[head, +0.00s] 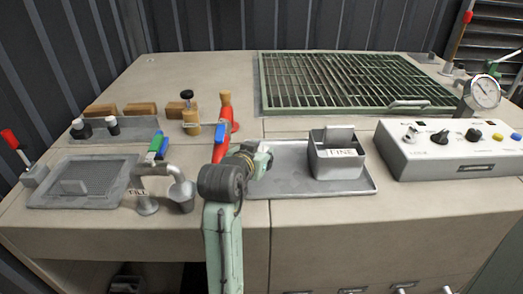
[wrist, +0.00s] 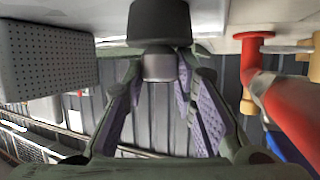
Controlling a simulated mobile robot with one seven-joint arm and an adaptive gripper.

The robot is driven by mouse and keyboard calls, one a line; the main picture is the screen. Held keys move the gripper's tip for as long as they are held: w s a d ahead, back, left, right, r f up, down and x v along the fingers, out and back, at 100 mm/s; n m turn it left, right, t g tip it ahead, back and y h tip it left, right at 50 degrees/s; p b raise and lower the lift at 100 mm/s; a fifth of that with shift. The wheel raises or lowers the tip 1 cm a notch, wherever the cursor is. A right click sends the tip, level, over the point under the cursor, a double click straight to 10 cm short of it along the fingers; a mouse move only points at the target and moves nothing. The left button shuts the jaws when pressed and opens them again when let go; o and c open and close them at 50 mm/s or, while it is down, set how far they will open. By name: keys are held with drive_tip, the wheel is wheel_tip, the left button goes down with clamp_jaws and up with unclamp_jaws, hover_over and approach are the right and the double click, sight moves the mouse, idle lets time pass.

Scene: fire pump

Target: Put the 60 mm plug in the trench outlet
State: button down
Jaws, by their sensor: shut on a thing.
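My gripper (head: 262,160) is over the left end of the grey tray in the head view, where the arm partly hides it. In the wrist view my gripper (wrist: 160,68) has its purple-padded fingers shut on a plug-like piece. This plug (wrist: 160,20) has a wide black end and a grey stem between the fingertips; its size cannot be read. In the head view I cannot make it out. A green grating (head: 345,82) covers a recess at the back right, perhaps the trench; I cannot pick out its outlet.
The control panel (head: 448,150) is right. Left are a FILL tap (head: 147,190), a cup (head: 182,196) and a meshed tray (head: 85,180). A red pipe-like piece (head: 224,125) stands behind my gripper.

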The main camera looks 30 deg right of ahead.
drive_tip(key=c, duration=1.3)
unclamp_jaws()
drive_tip(key=shift+f, duration=0.1)
drive_tip(key=shift+r, duration=0.45)
drive_tip(key=shift+b+v, duration=2.15)
drive_tip(key=shift+v, duration=3.85)
drive_tip(key=shift+f, duration=0.15)
